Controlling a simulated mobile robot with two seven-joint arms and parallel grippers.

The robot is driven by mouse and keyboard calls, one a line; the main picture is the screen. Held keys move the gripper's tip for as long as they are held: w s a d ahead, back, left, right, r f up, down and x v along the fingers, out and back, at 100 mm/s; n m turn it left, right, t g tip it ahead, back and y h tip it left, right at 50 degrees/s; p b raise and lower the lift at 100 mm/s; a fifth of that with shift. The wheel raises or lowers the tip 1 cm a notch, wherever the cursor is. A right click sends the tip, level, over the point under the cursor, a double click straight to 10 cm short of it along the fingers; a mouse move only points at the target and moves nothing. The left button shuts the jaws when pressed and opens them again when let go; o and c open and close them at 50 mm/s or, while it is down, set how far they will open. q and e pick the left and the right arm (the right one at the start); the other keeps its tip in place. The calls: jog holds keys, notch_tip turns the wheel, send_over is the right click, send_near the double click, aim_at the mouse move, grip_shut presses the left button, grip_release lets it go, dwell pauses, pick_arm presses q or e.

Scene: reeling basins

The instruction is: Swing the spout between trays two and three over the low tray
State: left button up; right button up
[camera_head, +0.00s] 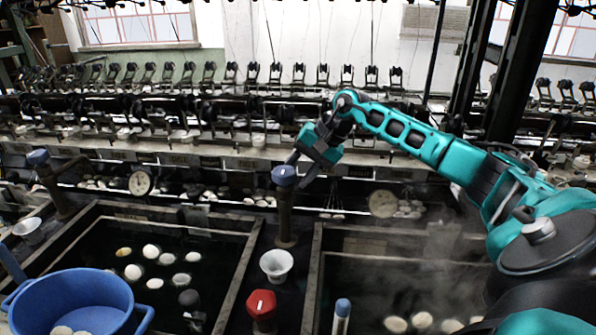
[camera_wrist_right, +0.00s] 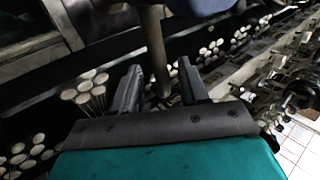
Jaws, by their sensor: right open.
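The spout (camera_head: 285,215) is an upright brown post with a blue cap, standing on the divider between two dark water basins. My right gripper (camera_head: 302,168) is at its top, just behind and to the right of the cap. In the right wrist view, the gripper (camera_wrist_right: 160,82) is open, with a brown pipe of the spout (camera_wrist_right: 154,45) showing between its fingers. I cannot tell whether either finger touches it. The left basin (camera_head: 245,262) and right basin (camera_head: 312,270) hold floating white cocoons. I cannot tell which is the low tray. My left gripper is out of view.
A white funnel cup (camera_head: 277,264), a red knob (camera_head: 262,304) and a blue-topped post (camera_head: 342,308) stand near the divider. A blue bucket (camera_head: 75,300) is at front left. Another blue-capped spout (camera_head: 38,158) stands far left. Reeling machinery runs behind.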

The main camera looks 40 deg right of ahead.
grip_shut()
dwell(0.3)
dwell(0.3)
